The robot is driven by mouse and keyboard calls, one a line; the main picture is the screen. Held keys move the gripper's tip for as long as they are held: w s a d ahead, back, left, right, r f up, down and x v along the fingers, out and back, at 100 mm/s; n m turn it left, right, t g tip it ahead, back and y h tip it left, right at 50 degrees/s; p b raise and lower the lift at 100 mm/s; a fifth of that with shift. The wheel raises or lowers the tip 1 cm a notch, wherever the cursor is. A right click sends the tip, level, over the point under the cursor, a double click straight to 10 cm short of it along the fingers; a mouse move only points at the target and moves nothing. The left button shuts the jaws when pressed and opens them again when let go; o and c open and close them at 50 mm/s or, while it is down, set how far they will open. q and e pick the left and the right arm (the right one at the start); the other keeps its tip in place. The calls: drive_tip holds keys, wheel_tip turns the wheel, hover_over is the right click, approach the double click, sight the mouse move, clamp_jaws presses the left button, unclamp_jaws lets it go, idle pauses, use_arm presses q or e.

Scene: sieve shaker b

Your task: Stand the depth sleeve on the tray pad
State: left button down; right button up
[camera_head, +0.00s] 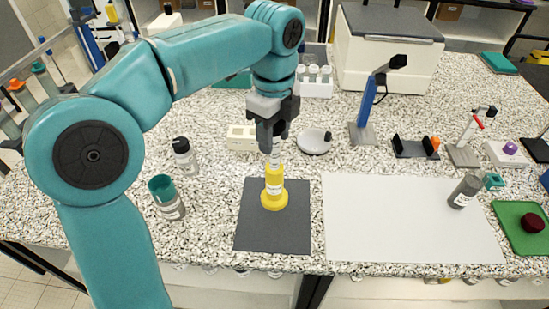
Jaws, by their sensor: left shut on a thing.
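The yellow piece with a white label and a wide round foot, which I take as the depth sleeve (273,187), is upright over the dark grey pad (261,234), near the pad's upper right part. Its foot looks to be on or just above the pad; I cannot tell which. A pale narrow part (274,160) rises from its top to my left gripper. My left gripper (273,143) points down and is shut at that pale part, directly above the yellow body. The fingertips partly hide the grip. My right gripper is not in view.
A white sheet (400,240) lies right of the pad, with a grey cylinder (466,190) on it. A green-topped jar (167,197) and a dark-capped bottle (185,157) stand left. A round white dish (314,142) and blue stand (365,110) are behind. A green tray (508,222) is far right.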

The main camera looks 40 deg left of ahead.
sight(274, 168)
use_arm(q)
drive_tip(key=shift+s+d+f, duration=0.4)
drive_tip(key=shift+s+f, duration=0.05)
drive_tip(key=shift+s, duration=0.1)
drive_tip(key=f, duration=0.2)
drive_tip(key=w+f, duration=0.1)
drive_tip(key=f, duration=0.1)
drive_tip(key=shift+a, duration=0.35)
drive_tip(key=shift+s+d, duration=0.1)
drive_tip(key=shift+d, duration=0.05)
drive_tip(key=shift+s+d+r, duration=0.15)
drive_tip(key=shift+s+r, duration=0.05)
drive_tip(key=shift+s, duration=0.1)
drive_tip(key=shift+f, duration=0.15)
drive_tip(key=c, duration=0.6)
unclamp_jaws()
drive_tip(key=shift+w+f, duration=0.15)
drive_tip(key=shift+w, duration=0.15)
drive_tip(key=shift+o, duration=0.2)
drive_tip(key=shift+s+r, duration=0.2)
drive_tip(key=shift+s, duration=0.1)
drive_tip(key=shift+w+r, duration=0.15)
drive_tip(key=shift+r, duration=0.05)
wheel_tip(274, 168, up, 11)
drive_tip(key=shift+w+f+p, duration=0.1)
drive_tip(key=shift+p, duration=0.6)
drive_tip(key=shift+s+r, duration=0.2)
drive_tip(key=shift+r, duration=0.2)
drive_tip(key=shift+w+f, duration=0.1)
drive_tip(key=shift+w, duration=0.1)
